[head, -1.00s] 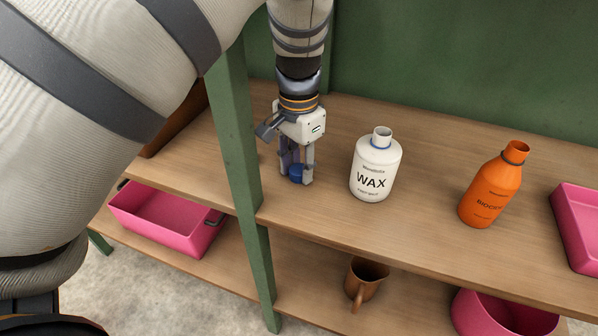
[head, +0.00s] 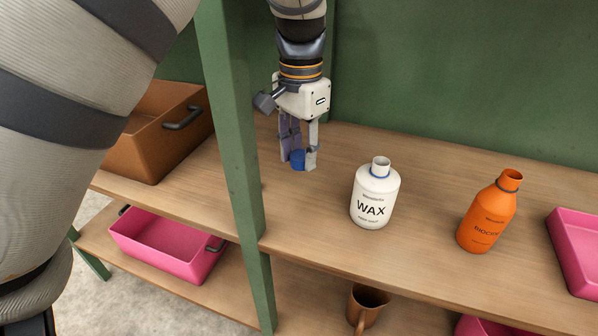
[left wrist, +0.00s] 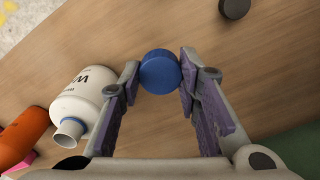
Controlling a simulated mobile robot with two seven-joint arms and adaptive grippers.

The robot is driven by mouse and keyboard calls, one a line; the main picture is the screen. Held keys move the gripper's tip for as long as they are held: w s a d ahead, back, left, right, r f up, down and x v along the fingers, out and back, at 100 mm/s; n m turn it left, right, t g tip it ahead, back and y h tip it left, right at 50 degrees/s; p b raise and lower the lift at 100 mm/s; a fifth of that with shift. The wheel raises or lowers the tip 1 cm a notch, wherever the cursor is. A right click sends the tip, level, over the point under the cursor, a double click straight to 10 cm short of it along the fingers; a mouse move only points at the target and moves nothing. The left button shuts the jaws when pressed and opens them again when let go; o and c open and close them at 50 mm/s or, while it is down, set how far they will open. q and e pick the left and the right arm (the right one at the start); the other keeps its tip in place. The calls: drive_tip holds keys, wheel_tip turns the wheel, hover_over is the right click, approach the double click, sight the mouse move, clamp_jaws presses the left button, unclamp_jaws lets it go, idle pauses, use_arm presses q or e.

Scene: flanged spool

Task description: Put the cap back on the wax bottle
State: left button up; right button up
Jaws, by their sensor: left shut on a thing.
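The white wax bottle (head: 375,198) stands upright on the upper shelf board with its neck open. It also shows in the left wrist view (left wrist: 82,100), at the left. My left gripper (head: 300,162) is shut on the blue cap (head: 297,160), left of the bottle and apart from it. In the left wrist view the cap (left wrist: 160,71) sits between the fingertips (left wrist: 160,75), above the wooden board. My right gripper is not in view.
An orange bottle (head: 489,213) stands uncapped right of the wax bottle, with a pink bin (head: 580,245) beyond. A green post (head: 232,150) rises left of my gripper. A dark round piece (left wrist: 234,8) lies on the board. Board between cap and wax bottle is clear.

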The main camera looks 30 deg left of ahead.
sight(303, 156)
use_arm(q)
drive_tip(key=r, duration=0.7)
drive_tip(key=shift+d+r, duration=0.25)
drive_tip(key=shift+r, duration=0.05)
drive_tip(key=w+d+b, duration=0.1)
drive_tip(key=w+d, duration=0.3)
drive_tip(key=d, duration=1.3)
drive_tip(key=shift+f, duration=0.15)
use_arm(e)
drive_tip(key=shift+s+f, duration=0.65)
use_arm(q)
drive_tip(key=shift+w, duration=0.1)
